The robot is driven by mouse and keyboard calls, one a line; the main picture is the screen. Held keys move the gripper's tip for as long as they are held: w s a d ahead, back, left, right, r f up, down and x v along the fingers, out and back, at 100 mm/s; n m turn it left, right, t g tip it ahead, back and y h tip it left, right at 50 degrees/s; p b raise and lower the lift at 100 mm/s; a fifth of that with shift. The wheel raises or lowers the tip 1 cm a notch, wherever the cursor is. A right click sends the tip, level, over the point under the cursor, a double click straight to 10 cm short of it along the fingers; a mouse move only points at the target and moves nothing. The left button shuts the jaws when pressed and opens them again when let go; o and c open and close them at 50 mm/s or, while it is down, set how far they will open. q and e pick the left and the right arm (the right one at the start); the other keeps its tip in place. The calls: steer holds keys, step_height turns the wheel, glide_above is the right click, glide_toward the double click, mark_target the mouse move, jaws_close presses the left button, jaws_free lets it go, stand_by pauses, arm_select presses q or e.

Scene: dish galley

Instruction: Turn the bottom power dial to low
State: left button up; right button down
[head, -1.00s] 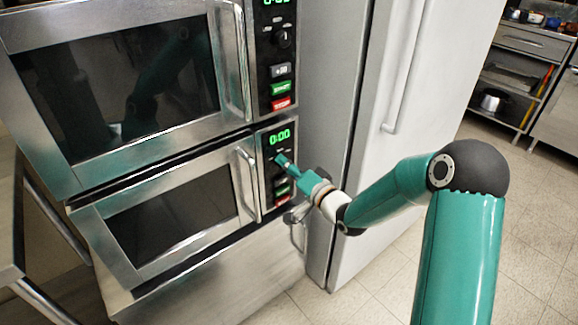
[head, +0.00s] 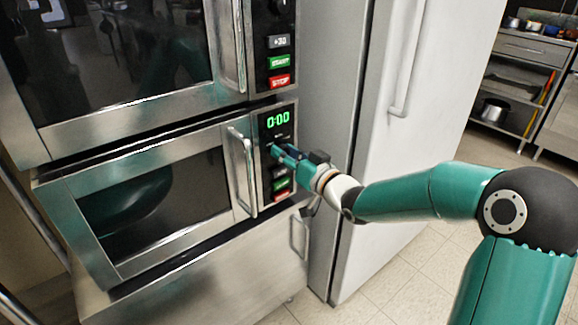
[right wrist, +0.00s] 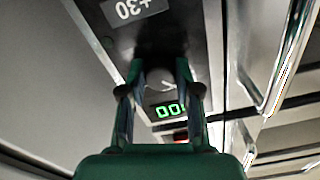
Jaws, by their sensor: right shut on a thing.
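The bottom microwave's control panel (head: 266,183) has a green 0:00 display (head: 278,120). Its power dial (right wrist: 160,80) shows in the right wrist view as a grey round knob between my fingers; in the head view it is hidden behind my gripper. My right gripper (head: 274,150) reaches the panel just below the display. In the right wrist view my right gripper (right wrist: 158,88) has a finger on each side of the dial, shut on it. I cannot read the dial's setting. My left gripper is not in view.
The bottom oven door handle (head: 243,172) stands close left of the panel. The upper microwave (head: 130,70) sits above, with its START button (head: 280,62) and STOP button. A white fridge (head: 385,130) stands to the right. Open floor (head: 385,265) lies in front of it.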

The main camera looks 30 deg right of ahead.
steer(key=shift+f+n+b, duration=0.2)
steer(key=shift+n+b, duration=0.55)
steer(key=shift+n, duration=0.05)
steer(key=shift+f+n+b, duration=0.2)
steer(key=shift+n+b, duration=0.5)
steer(key=shift+n, duration=0.1)
steer(key=c, duration=0.9)
jaws_free()
steer(key=shift+r, duration=0.1)
steer(key=shift+o, duration=0.3)
steer(key=shift+r, duration=0.15)
steer(key=shift+s, duration=0.1)
steer(key=s, duration=1.1)
steer(key=shift+s+d, duration=0.4)
steer(key=shift+d, duration=0.05)
